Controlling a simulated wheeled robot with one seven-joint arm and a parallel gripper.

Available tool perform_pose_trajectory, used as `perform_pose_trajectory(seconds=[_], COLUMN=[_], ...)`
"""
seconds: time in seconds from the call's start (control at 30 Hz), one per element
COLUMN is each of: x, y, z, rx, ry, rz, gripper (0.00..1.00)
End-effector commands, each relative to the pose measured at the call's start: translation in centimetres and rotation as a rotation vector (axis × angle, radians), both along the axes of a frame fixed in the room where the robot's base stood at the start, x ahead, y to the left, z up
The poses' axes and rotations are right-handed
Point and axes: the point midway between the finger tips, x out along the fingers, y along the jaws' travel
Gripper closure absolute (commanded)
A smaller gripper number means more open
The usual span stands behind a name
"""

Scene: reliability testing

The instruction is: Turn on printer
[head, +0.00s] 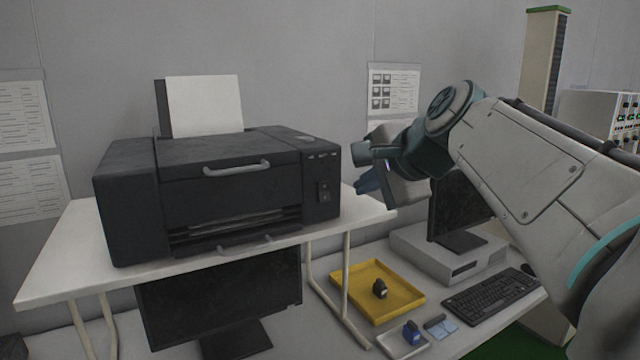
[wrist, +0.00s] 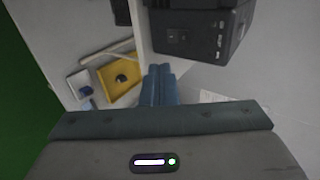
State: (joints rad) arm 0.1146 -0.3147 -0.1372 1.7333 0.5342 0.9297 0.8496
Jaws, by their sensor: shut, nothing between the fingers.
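The black printer (head: 225,190) stands on a white raised shelf (head: 50,275), with a white sheet upright in its rear feed. A small rocker switch (head: 324,191) is on the right part of its front face, below a row of small buttons. My gripper (head: 364,180) is to the right of the printer, apart from it, at about the height of the switch. In the wrist view the blue fingers (wrist: 158,72) are together and empty. The printer (wrist: 195,32) and its switch (wrist: 177,36) show above and right of the fingertips there.
Below the shelf are a dark monitor (head: 220,305), a yellow tray (head: 405,305) with a small dark object, a small white tray (head: 398,349) with a blue object, and a keyboard (head: 490,292). Another monitor (head: 455,215) stands behind my arm. The space before the printer's front is clear.

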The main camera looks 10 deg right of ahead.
Motion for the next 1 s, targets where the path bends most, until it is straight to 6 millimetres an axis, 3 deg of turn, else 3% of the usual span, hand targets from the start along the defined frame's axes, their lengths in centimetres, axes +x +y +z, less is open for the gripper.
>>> perform_pose_trajectory(seconds=[0.37, 0.5, 0.7, 1.0], x=[6.3, 8.3, 9.8, 10.0], y=[2.2, 2.7, 3.2, 3.3], z=[-4.7, -4.8, -5.0, -5.2], rx=[0.001, 0.000, 0.000, 0.000], ry=[0.005, 0.004, 0.001, 0.001], rz=[0.003, 0.002, 0.002, 0.001], gripper=[1.00, 1.00, 1.00, 1.00])
